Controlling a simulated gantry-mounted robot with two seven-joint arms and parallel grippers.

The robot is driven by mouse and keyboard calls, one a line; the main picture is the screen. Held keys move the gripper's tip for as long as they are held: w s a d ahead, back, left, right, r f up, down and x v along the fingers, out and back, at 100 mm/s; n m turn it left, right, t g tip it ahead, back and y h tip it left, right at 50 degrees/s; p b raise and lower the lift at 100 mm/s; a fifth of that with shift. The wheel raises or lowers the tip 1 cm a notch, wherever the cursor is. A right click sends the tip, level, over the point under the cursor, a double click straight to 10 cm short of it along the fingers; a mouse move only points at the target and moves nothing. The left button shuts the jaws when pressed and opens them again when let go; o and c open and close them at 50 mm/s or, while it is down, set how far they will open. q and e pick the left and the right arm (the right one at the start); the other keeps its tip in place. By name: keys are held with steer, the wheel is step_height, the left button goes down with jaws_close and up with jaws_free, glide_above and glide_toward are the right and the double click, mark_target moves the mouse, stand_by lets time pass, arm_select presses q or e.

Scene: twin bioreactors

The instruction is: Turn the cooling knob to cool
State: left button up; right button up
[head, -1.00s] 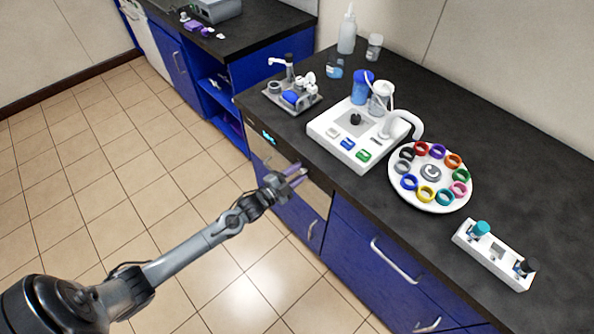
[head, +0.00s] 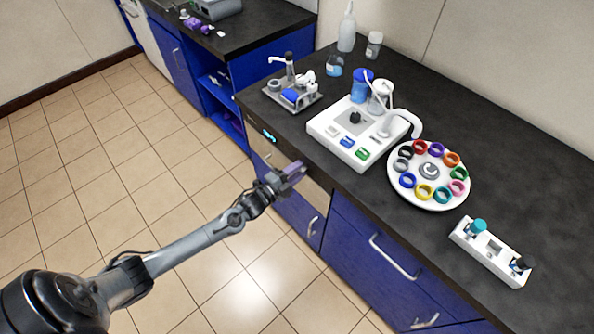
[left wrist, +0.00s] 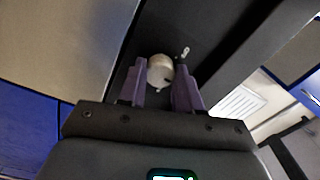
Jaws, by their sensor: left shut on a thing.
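The cooling knob (left wrist: 160,71) is a pale, round knob, seen between my left gripper's fingers in the left wrist view. A small light mark shows on the dark surface just beside it. My left gripper (left wrist: 159,88) has purple fingers, one on each side of the knob, and is shut on it. In the head view my left gripper (head: 296,170) is at the silver front panel (head: 318,196) under the counter edge, and it hides the knob there. My right gripper is in neither view.
A small lit display (head: 268,135) is on the panel. On the black counter (head: 500,130) stand a white device (head: 335,133) with bottles, a round tray (head: 433,200) of coloured rings, and a white holder (head: 478,258). Blue drawers (head: 350,235) lie below right.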

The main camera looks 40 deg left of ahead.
arm_select(q)
steer(key=o, duration=1)
steer(key=shift+o, duration=0.2)
steer(key=s+a+p, duration=0.1)
steer(key=s+p, duration=0.1)
steer(key=s, duration=0.8)
steer(key=shift+s+a, duration=0.2)
steer(key=shift+s, duration=0.2)
